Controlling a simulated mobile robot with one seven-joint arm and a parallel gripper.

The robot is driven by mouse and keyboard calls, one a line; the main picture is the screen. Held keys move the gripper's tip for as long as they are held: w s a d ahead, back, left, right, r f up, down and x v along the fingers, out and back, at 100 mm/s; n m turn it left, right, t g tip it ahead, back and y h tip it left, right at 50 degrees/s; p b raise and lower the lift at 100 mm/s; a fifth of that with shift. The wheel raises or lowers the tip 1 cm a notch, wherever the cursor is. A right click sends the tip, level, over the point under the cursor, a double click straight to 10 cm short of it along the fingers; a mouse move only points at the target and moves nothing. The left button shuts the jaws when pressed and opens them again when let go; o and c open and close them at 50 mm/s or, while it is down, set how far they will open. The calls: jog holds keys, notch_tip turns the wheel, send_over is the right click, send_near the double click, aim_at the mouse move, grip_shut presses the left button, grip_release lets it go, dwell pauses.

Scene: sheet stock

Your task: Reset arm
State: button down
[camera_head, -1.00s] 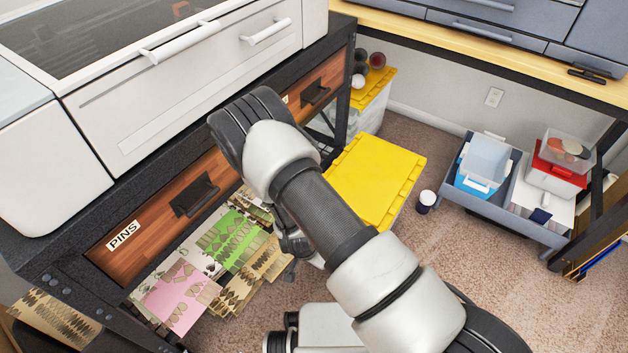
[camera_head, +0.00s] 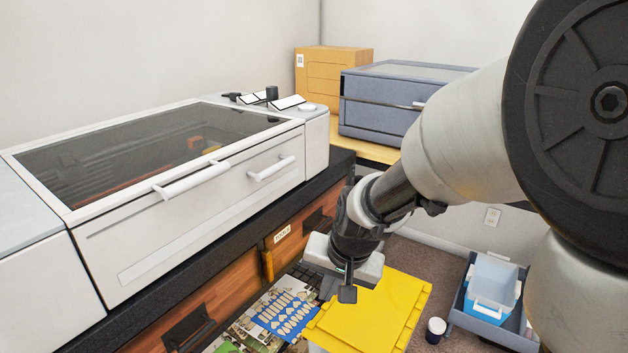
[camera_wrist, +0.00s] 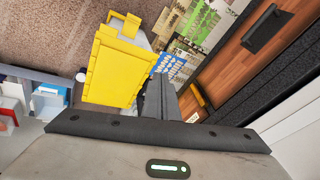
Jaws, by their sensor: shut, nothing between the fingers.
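My gripper (camera_head: 346,292) hangs at the end of my arm, pointing down, to the right of the wooden drawers and above the near left part of the yellow lid. Its fingers are together and empty. In the wrist view the closed fingers of my gripper (camera_wrist: 158,100) show at the middle, beside the yellow lid (camera_wrist: 110,65). My arm reaches in from the right in the head view and hides part of the grey-blue machine and the back wall.
A white machine with a dark glass lid (camera_head: 150,150) stands on the black-topped bench. Wooden drawers (camera_head: 215,290) sit below it. A yellow-lidded box (camera_head: 385,310), patterned sheets (camera_head: 285,312), a small jar (camera_head: 435,330) and a grey bin (camera_head: 462,308) lie lower down.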

jog(key=s+d+r+n+t+h, duration=0.1)
jog(key=s+d+r+n, duration=0.1)
jog(key=s+d+r, duration=0.45)
jog(key=s+d+r+n+t+h, duration=0.1)
jog(key=s+d+r, duration=0.3)
jog(key=s+r, duration=0.4)
notch_tip(320, 180, up, 24)
jog(key=s+p, duration=0.1)
jog(key=p, duration=2.3)
jog(key=shift+s+d+p, duration=0.35)
